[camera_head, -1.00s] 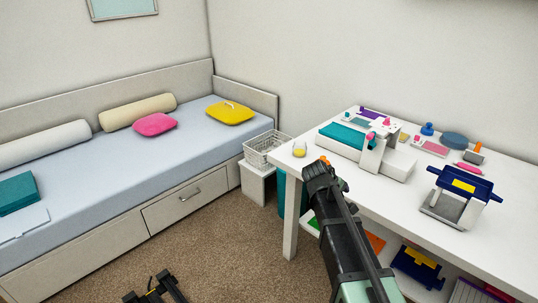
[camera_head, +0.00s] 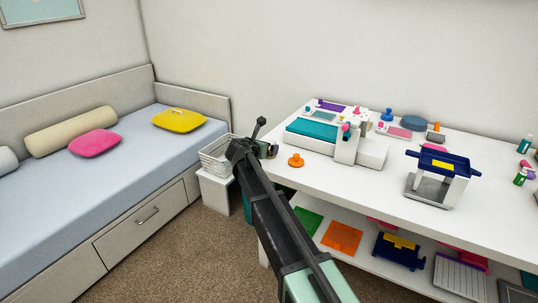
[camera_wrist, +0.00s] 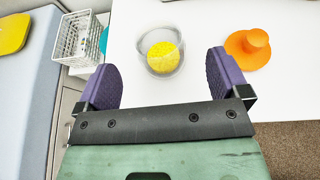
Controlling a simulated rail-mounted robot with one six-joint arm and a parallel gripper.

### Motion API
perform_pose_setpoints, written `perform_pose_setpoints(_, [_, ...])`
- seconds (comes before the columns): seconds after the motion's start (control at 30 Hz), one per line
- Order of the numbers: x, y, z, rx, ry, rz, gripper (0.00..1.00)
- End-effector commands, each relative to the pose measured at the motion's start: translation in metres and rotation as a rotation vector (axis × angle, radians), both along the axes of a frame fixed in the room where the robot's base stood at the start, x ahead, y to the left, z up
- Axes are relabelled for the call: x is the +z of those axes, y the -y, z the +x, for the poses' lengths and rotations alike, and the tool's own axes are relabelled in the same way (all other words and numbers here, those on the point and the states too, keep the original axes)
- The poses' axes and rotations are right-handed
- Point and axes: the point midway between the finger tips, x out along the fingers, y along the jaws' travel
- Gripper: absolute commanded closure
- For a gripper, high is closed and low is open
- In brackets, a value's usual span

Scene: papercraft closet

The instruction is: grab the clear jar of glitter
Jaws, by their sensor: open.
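The clear jar of glitter (camera_wrist: 161,52) shows in the wrist view as a see-through round container with yellow glitter inside. It is on the white table near its left edge. My gripper (camera_wrist: 164,76) is open, with its two purple-padded fingers apart. The jar lies just ahead of the fingertips, in line with the gap between them, and nothing is held. In the head view my gripper (camera_head: 265,138) is at the table's left corner, and it mostly or wholly hides the jar there.
An orange knobbed stamp (camera_wrist: 248,48) is close to the right finger; it also shows in the head view (camera_head: 296,160). A white wire basket (camera_wrist: 76,38) is left of the table. A teal and white machine (camera_head: 312,132) stands farther right. Bare tabletop surrounds the jar.

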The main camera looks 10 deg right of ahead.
Motion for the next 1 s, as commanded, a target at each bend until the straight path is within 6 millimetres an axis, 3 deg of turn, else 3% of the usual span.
perform_pose_setpoints(0.23, [-0.007,0.008,0.012,-0.001,0.000,0.002,0.06])
perform_pose_setpoints(0.47, [-0.022,0.031,0.043,-0.002,0.000,0.002,0.06])
perform_pose_setpoints(0.7, [-0.020,0.034,0.044,-0.001,0.000,0.002,0.08])
perform_pose_setpoints(1.0, [-0.020,0.034,0.044,-0.001,0.000,0.002,0.54])
